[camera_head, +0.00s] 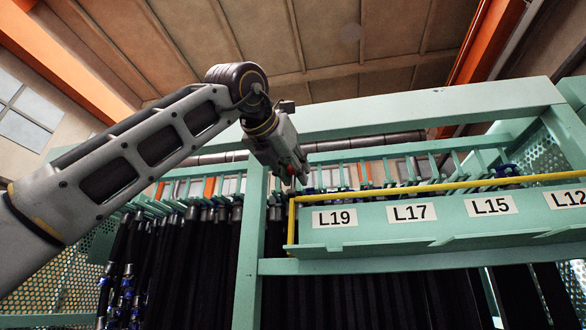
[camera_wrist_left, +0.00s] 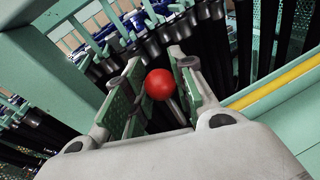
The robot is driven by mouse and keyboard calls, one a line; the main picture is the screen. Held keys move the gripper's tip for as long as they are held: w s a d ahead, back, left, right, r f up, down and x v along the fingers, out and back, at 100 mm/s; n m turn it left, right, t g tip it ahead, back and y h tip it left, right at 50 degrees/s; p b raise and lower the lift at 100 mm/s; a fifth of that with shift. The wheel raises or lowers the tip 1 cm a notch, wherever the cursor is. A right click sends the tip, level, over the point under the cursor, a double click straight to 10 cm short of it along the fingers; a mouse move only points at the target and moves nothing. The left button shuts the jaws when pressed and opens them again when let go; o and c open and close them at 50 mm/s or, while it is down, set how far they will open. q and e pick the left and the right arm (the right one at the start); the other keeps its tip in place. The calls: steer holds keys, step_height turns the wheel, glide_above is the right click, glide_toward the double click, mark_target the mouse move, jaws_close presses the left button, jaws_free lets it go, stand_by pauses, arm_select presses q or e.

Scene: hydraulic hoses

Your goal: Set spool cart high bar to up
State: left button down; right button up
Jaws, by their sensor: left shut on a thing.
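The green spool cart (camera_head: 335,122) fills the middle and right of the head view. Its yellow bar (camera_head: 440,187) runs above the label panel and bends down at its left end; part of it also shows in the left wrist view (camera_wrist_left: 285,82). My left gripper (camera_head: 297,172) is near that left corner, in front of the rack. In the left wrist view, a red ball knob (camera_wrist_left: 159,84) on a short grey stem sits between its two fingers, which are shut on it. The fingers mostly hide the knob in the head view. My right gripper is out of view.
Black hoses (camera_head: 185,260) hang close together from the rack behind the gripper. A green upright post (camera_head: 251,245) stands just left of the yellow corner. The label panel (camera_head: 370,232) with L19, L17 and L15 juts out at the right. A green beam crosses above.

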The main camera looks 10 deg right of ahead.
arm_select(q)
steer(key=shift+a+r, duration=0.25)
steer(key=shift+r, duration=0.15)
steer(key=c, duration=1.5)
jaws_free()
steer(key=shift+o, duration=1.2)
steer(key=shift+w+d+f, duration=0.1)
steer(key=shift+w+d, duration=0.1)
steer(key=shift+o, duration=0.6)
steer(key=shift+w+d+f, duration=0.1)
steer(key=shift+w+f, duration=0.1)
steer(key=shift+w, duration=0.05)
steer(key=shift+s, duration=0.15)
steer(key=shift+s, duration=0.4)
steer(key=v, duration=1.1)
steer(key=shift+a, duration=0.35)
